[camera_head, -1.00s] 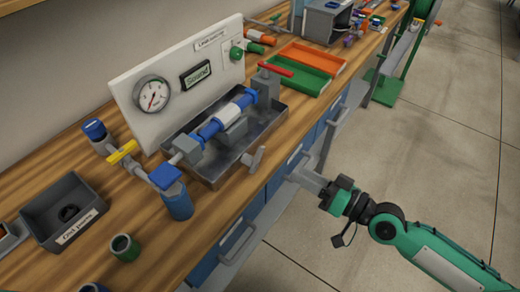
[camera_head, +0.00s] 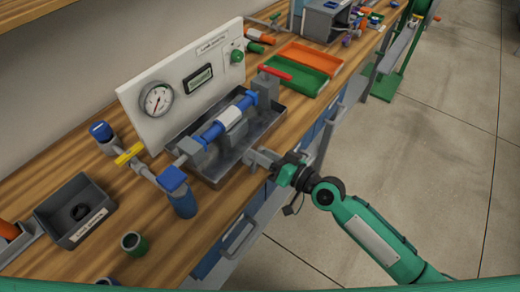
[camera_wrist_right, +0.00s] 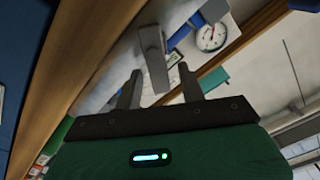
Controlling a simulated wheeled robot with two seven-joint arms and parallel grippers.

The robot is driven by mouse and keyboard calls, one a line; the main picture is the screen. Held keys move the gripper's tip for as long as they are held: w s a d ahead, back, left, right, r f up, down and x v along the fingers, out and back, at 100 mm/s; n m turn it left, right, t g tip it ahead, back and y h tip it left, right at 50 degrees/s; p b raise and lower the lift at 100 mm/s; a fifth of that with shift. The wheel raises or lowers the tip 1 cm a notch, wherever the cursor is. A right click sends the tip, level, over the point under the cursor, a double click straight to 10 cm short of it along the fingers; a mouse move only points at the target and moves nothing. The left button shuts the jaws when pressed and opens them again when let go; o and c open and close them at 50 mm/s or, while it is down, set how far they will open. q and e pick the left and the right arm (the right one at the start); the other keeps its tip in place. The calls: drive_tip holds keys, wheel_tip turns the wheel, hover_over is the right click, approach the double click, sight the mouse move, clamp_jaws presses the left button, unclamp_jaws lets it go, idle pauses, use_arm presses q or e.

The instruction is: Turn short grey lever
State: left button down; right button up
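The short grey lever (camera_wrist_right: 152,48) shows in the right wrist view as a grey block-like handle just ahead of my right fingertips and roughly between them. My right gripper (camera_wrist_right: 160,82) is open, with nothing between its fingers. In the head view my right gripper (camera_head: 258,159) is at the front edge of the metal tray (camera_head: 222,178), where it largely hides the lever. I cannot tell whether a finger touches it. My left gripper is not in view.
A white panel with a gauge (camera_head: 157,100) stands behind the tray and its blue and grey pipe. A red lever (camera_head: 275,72) and a yellow lever (camera_head: 129,154) are on the pipework. A black bin (camera_head: 75,210) is at left. A green tray (camera_head: 292,78) lies beyond.

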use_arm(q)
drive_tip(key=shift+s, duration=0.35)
use_arm(e)
drive_tip(key=shift+w+a, duration=0.2)
drive_tip(key=shift+a, duration=0.15)
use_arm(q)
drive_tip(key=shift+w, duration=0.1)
use_arm(e)
clamp_jaws()
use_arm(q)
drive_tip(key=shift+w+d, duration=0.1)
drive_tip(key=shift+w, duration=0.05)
